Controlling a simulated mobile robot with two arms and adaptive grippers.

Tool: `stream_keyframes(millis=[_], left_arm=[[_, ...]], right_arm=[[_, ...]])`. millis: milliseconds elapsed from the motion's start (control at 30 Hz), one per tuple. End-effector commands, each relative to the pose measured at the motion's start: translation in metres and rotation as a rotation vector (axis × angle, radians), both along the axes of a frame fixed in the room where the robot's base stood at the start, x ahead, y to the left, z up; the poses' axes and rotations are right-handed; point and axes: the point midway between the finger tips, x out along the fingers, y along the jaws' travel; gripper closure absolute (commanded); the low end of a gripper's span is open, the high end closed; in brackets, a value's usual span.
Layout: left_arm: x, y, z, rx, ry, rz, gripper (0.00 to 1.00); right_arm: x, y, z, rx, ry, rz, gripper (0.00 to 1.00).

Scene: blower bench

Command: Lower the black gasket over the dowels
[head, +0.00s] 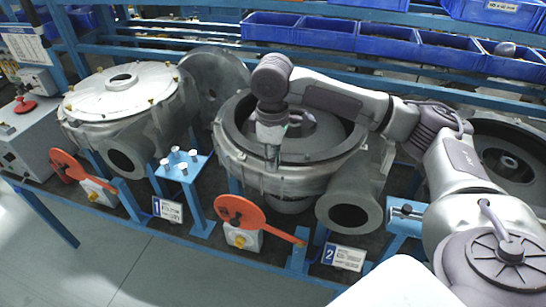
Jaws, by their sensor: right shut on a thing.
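The black gasket (234,137) is a large dark ring at the top of the open blower housing (240,166) marked 2, in the middle of the head view. My right gripper (272,158) points down at the front part of the ring and is shut on it. The ring looks roughly level and close to the housing rim; I cannot tell whether it touches the rim. The dowels cannot be made out; the gripper and ring may hide them. My left gripper is not in view.
A closed blower (120,92) marked 1 stands at the left, and another open housing (508,155) at the right. Red-orange levers (240,212) stick out in front. A small blue stand (185,170) holds several pins. Blue bins (450,50) line the back.

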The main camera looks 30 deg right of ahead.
Motion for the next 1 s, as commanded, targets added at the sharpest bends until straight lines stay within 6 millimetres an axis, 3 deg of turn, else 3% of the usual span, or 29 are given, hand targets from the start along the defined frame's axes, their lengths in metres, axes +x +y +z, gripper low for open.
stream_keyframes(millis=[167,200,333,733,1000], left_arm=[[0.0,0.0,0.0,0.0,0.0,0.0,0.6],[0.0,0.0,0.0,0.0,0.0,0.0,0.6],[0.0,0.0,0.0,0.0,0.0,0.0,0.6],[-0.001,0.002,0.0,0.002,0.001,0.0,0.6],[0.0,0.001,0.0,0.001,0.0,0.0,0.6]], right_arm=[[0.0,0.0,0.0,0.0,0.0,0.0,1.0],[0.0,0.0,0.0,0.0,0.0,0.0,0.76],[0.0,0.0,0.0,0.0,0.0,0.0,0.54],[0.0,0.0,0.007,0.0,-0.001,0.0,0.53],[0.001,0.001,0.059,0.002,-0.005,0.0,0.53]])
